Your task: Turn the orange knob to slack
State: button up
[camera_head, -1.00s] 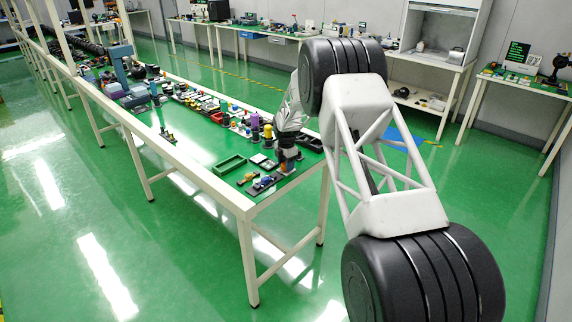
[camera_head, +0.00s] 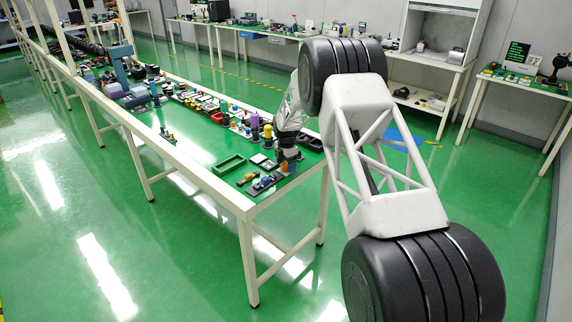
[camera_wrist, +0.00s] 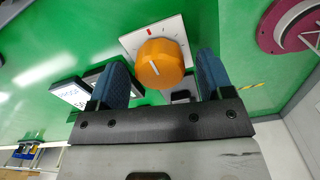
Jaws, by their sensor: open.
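The orange knob (camera_wrist: 160,64) sits on a white square plate (camera_wrist: 131,41) with dark scale marks and a red mark, in the upper middle of the wrist view. A short white line shows on the knob's face. My gripper (camera_wrist: 163,78) is open, with one blue finger left of the knob and one right of it. The fingers appear apart from the knob.
Two dark-framed panels with white faces (camera_wrist: 72,95) lie left of the knob. A round magenta part (camera_wrist: 290,25) is at the upper right.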

aim_at(286, 164)
jog(key=shift+r, duration=3.85)
jog(key=shift+r, duration=0.1)
jog(key=shift+s+d+r, duration=0.1)
jog(key=shift+s+r, duration=0.05)
jog(key=shift+r, duration=0.1)
jog(key=s+d+r+m, duration=0.3)
jog(key=s+r+m, duration=0.1)
jog(key=s+r, duration=0.5)
jog(key=s+d+r+m+t, duration=0.1)
jog(key=s+d+r+m, duration=0.25)
jog(key=s+r, duration=0.65)
jog(key=s+d+r+m, duration=0.3)
jog(key=s+r+m, duration=0.25)
jog(key=s, duration=0.65)
jog(key=s+d+m, duration=0.1)
jog(key=s+m, duration=0.3)
jog(key=s, duration=0.8)
jog(key=s+d+m+t, duration=0.1)
jog(key=s+m, duration=0.3)
jog(key=s, duration=0.9)
jog(key=s+d+f+m, duration=0.1)
jog(key=s+m, duration=0.3)
jog(key=s, duration=0.9)
jog(key=shift+s+d+t, duration=0.2)
jog(key=shift+d+t, duration=0.1)
jog(key=shift+d, duration=0.55)
